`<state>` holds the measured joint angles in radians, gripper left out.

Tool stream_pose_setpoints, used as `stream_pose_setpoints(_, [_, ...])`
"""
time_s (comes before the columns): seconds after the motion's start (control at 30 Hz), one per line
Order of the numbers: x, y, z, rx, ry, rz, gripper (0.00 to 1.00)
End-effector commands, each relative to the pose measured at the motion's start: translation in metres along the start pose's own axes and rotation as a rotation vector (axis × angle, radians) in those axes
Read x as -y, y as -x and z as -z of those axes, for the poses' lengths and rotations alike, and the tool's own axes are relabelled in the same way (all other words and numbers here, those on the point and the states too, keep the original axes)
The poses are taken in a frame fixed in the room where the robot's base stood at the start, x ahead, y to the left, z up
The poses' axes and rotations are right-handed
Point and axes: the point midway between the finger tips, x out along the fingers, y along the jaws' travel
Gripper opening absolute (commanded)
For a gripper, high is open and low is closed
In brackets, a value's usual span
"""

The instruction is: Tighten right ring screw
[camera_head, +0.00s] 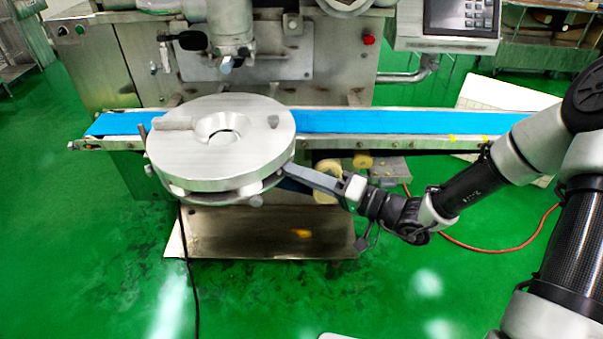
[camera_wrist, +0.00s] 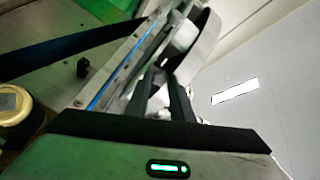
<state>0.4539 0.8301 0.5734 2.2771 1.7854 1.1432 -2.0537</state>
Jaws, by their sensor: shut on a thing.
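A large round metal ring unit (camera_head: 215,160) with a central hole sits over the conveyor in the head view. Its metal side (camera_wrist: 198,48) also shows in the wrist view, steeply tilted in the picture. My gripper (camera_head: 287,170) reaches in from the right to the ring's lower right edge, with its fingers roughly level. In the wrist view my gripper's two dark fingers (camera_wrist: 165,82) are close together, with their tips at the ring's side. They are shut on the right ring screw, which is mostly hidden by the fingers. Another small screw knob (camera_head: 257,201) shows at the ring's front edge.
A blue conveyor belt (camera_head: 400,121) runs behind and beside the ring. A machine nozzle (camera_head: 228,50) hangs above it. Pale rollers (camera_head: 327,168) sit below the belt near my gripper. A metal base plate (camera_head: 270,235) lies below. The green floor in front is open.

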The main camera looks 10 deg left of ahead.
Motion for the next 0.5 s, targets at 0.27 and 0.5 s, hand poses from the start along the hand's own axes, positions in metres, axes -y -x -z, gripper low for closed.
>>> stream_pose_setpoints(0.27, [0.0009, 0.0001, 0.0007, 0.000, -0.235, -0.001, 0.00])
stream_pose_setpoints(0.5, [0.0016, 0.0001, 0.0011, 0.000, -0.464, 0.000, 0.00])
